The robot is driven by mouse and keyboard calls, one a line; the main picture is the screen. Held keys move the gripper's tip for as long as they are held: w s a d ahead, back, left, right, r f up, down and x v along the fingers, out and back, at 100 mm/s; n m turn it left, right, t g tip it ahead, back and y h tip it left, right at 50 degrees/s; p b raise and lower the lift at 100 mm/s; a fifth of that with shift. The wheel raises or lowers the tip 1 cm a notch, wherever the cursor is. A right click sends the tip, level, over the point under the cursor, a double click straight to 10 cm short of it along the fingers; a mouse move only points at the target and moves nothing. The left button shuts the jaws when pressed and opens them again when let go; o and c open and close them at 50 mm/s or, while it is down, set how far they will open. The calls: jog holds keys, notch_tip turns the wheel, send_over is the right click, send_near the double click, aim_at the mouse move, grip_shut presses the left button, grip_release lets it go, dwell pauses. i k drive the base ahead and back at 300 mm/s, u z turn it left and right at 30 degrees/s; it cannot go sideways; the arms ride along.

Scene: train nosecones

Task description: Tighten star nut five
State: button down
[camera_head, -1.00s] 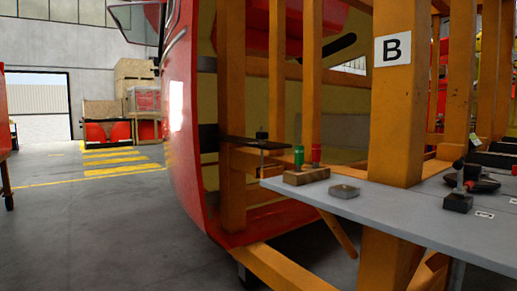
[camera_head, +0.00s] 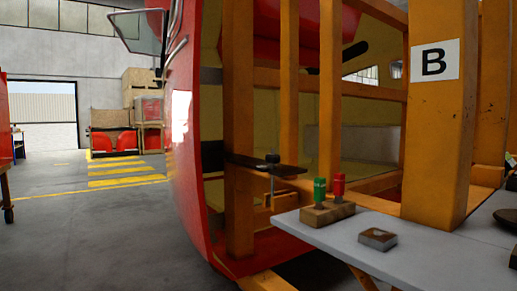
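A dark star-shaped nut or knob (camera_head: 272,158) sits on top of a thin metal rod at a black bracket (camera_head: 255,166), beside the orange frame post. The bracket reaches from the red nosecone (camera_head: 184,140) across the post. No number shows on the nut, so I cannot tell whether it is star nut five. How tight it is cannot be seen. My gripper is not in view.
A grey table (camera_head: 345,245) at the lower right holds a wooden block (camera_head: 327,214) with a green and a red handle, and a small square metal piece (camera_head: 378,239). An orange post (camera_head: 439,130) bears a "B" sign (camera_head: 435,61). The floor at left is clear.

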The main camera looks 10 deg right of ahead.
aim_at(271, 159)
jog(key=u, duration=0.05)
jog(key=i, duration=0.45)
jog(key=z, duration=0.1)
jog(key=k, duration=0.65)
jog(key=u, duration=0.65)
jog(key=i, duration=0.55)
jog(key=u, duration=0.8)
jog(key=i, duration=0.65)
jog(key=z, duration=0.65)
jog(key=i, duration=0.55)
jog(key=z, duration=0.5)
